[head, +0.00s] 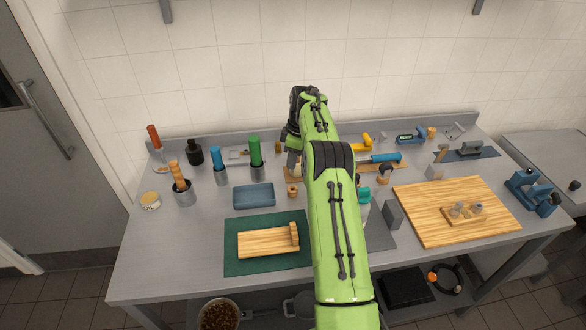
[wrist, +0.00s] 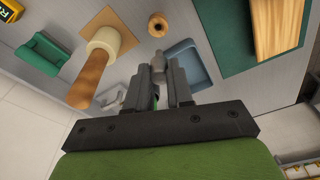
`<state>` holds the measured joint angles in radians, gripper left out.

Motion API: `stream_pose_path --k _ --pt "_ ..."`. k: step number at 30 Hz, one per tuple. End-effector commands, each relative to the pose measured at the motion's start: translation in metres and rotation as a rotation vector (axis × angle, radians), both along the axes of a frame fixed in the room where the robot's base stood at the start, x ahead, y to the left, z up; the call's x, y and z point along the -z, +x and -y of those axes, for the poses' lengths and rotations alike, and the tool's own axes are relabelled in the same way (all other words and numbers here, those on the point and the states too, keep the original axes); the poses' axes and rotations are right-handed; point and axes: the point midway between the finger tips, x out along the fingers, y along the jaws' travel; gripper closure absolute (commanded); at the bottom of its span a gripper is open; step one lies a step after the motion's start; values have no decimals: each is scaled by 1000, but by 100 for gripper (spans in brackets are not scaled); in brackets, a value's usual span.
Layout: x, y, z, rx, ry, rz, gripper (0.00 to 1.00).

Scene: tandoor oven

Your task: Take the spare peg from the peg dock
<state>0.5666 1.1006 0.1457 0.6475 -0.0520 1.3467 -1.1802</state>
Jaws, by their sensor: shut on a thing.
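My gripper (wrist: 160,72) is shut on a small light-grey peg-like piece (wrist: 158,60), whose rounded end shows at the fingertips in the wrist view. The rest of that piece is hidden between the fingers. A short wooden ring with a dark hole (wrist: 157,24), possibly the peg dock, stands just beyond the fingertips, apart from them. It also shows in the head view (head: 293,191), below the end of my arm. I cannot tell which dock the held piece comes from.
A blue tray (head: 254,195) lies left of the ring, beside a green mat (head: 232,262) with a wooden block. Cups with blue and green handles (head: 254,172) stand behind the tray. A large wooden board (head: 420,215) is at right.

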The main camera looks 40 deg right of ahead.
Motion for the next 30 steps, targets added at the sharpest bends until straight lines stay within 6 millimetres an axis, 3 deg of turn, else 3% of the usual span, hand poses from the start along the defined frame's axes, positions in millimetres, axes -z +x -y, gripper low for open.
stream_pose_path --k 6,7,11,17,30 --pt "-2 0 0 -1 1 -1 100" --pt "-2 0 0 0 1 -1 80" --pt "-1 0 0 0 1 -1 100" --pt "-4 0 0 0 1 -1 100" --pt "-36 0 0 1 0 -2 100"
